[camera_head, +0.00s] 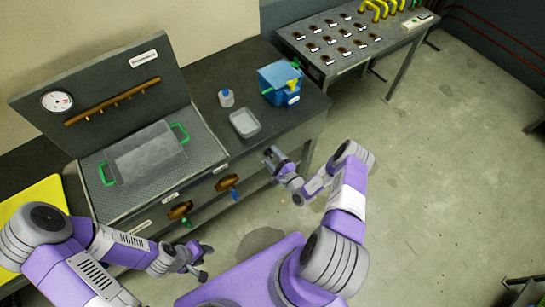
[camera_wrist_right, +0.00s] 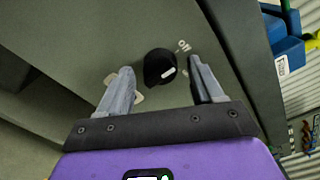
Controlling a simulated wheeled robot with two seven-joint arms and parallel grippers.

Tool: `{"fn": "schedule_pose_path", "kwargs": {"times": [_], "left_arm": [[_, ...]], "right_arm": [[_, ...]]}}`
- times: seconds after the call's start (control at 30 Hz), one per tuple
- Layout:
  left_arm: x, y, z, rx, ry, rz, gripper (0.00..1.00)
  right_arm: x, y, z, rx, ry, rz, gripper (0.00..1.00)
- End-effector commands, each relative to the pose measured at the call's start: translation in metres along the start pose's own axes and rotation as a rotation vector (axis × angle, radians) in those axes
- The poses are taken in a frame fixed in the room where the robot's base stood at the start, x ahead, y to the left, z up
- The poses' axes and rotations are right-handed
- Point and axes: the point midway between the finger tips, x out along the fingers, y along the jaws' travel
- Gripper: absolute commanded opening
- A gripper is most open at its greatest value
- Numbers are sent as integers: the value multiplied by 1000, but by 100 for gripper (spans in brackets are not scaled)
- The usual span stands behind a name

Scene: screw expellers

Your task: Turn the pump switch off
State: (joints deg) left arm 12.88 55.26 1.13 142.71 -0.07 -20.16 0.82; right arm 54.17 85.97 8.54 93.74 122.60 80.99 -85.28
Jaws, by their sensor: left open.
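The pump switch (camera_wrist_right: 158,68) is a round black knob with a white mark, on a grey panel in the right wrist view. An ON label (camera_wrist_right: 184,46) is at its upper right. Another pale label (camera_wrist_right: 138,97) at its lower left is partly hidden by a finger. My right gripper (camera_wrist_right: 161,65) is open, with one finger on each side of the knob; I cannot tell whether they touch it. In the head view my right gripper (camera_head: 272,156) is at the bench front, and the knob cannot be made out there. My left gripper (camera_head: 195,263) is open and empty, low in front of the bench.
Orange-brown valves with a green handle (camera_head: 181,210) and a blue handle (camera_head: 228,183) are on the bench front. A blue container (camera_head: 280,77), a grey tray (camera_head: 244,123) and a small bottle (camera_head: 226,98) stand on the bench. The floor (camera_head: 440,160) to the right is clear.

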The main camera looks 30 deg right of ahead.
Motion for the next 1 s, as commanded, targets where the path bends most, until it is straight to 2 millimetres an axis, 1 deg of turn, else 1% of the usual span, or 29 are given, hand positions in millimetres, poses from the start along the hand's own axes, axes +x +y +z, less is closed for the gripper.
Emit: {"fn": "schedule_pose_path", "kwargs": {"times": [0.23,0.33,0.47,0.6,0.7,0.83,1.0], "left_arm": [[0,0,0,0,0,0,43],[-1,0,0,0,0,0,43],[-2,1,0,0,0,0,43],[-4,1,0,0,0,0,43],[-4,2,0,0,0,0,43],[-5,2,0,0,0,0,43],[-5,2,0,0,0,0,43]], "right_arm": [[0,0,0,2,0,-1,66],[-5,0,0,2,1,-1,66],[-24,-1,-1,4,3,1,66],[-48,-1,0,3,3,0,66],[-62,0,0,2,2,0,66],[-73,0,0,1,1,0,66],[-76,0,0,1,0,-1,66]]}}
